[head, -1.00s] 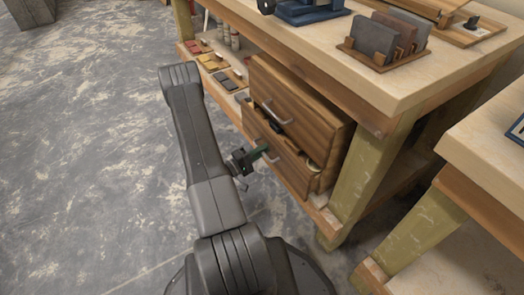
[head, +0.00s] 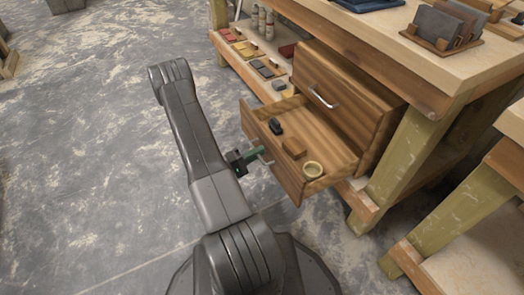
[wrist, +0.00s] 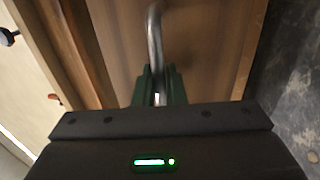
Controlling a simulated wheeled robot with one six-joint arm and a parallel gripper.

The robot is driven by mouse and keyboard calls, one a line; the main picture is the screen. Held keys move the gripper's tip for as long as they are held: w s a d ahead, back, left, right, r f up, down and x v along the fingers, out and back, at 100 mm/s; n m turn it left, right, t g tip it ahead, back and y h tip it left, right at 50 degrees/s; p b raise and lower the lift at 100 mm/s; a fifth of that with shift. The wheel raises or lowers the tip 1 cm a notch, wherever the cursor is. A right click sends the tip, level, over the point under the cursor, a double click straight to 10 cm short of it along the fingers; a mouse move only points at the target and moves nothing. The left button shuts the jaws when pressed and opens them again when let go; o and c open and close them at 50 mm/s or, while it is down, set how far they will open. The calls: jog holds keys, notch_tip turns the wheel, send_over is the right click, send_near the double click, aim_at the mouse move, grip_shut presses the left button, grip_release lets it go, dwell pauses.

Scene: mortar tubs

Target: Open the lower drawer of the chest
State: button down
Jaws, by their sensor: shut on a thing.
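The wooden chest (head: 345,92) stands on the lower shelf of the workbench. Its lower drawer (head: 318,150) is pulled well out, and its inside shows. Its upper drawer (head: 311,84) is closed, with a curved metal handle (head: 323,98). My gripper (head: 254,155) is at the front of the lower drawer, shut on its metal handle (head: 266,160). In the wrist view the green fingers (wrist: 160,88) close around the handle bar (wrist: 155,40), with the wooden drawer front behind it.
In the drawer lie a dark object (head: 276,127), a wooden block (head: 293,148) and a round ring-like item (head: 312,170). Small blocks and bottles (head: 262,22) stand on the shelf left of the chest. A bench leg (head: 400,165) is close on the right. Floor on the left is clear.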

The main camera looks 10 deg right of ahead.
jog(key=shift+a, duration=0.2)
jog(key=c, duration=1.9)
grip_release()
jog(key=p+v, duration=0.3)
jog(key=v, duration=1)
jog(key=shift+s+a, duration=0.15)
jog(key=shift+a, duration=0.2)
jog(key=shift+b+x, duration=1.5)
jog(key=shift+x, duration=5.45)
jog(key=shift+f, duration=0.1)
